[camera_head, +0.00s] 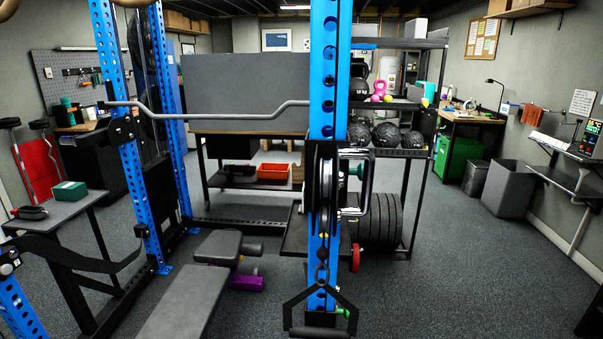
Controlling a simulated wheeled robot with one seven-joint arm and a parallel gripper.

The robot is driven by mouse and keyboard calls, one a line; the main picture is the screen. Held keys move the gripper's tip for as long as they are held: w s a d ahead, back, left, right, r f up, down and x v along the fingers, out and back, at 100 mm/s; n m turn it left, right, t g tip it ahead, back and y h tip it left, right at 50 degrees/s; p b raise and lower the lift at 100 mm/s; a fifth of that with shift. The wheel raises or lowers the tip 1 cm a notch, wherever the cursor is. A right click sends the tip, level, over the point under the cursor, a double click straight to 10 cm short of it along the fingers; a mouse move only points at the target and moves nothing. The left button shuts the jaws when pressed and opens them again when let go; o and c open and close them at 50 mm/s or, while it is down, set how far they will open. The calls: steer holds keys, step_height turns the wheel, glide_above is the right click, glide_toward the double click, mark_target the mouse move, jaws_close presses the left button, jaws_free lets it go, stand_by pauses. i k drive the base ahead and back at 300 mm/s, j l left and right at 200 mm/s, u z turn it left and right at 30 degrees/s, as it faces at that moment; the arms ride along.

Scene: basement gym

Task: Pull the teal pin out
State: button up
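A small teal knob (357,170), which looks like the head of the teal pin, shows on the right side of the blue upright (324,75). It sits within a silver loop-shaped handle (370,190) beside a black pulley-like part (325,175). The pin's shaft is hidden, so how deep it sits cannot be told. A smaller green knob (344,312) shows near the foot of the upright. My gripper is not in view.
A grey bench (185,305) stands left of the upright. A black cable handle (320,300) hangs low in front. A curved bar (220,116) crosses at left. Weight plates (385,220) stand behind. Floor at right (470,270) is clear.

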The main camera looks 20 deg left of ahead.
mark_target(358, 171)
steer(key=i+l+u, duration=0.15)
steer(key=l+u, duration=0.25)
steer(key=i+l+u, duration=0.15)
steer(key=u, duration=0.2)
steer(key=l+u, duration=0.8)
steer(key=i+l+z, duration=0.3)
steer(key=i+l, duration=0.1)
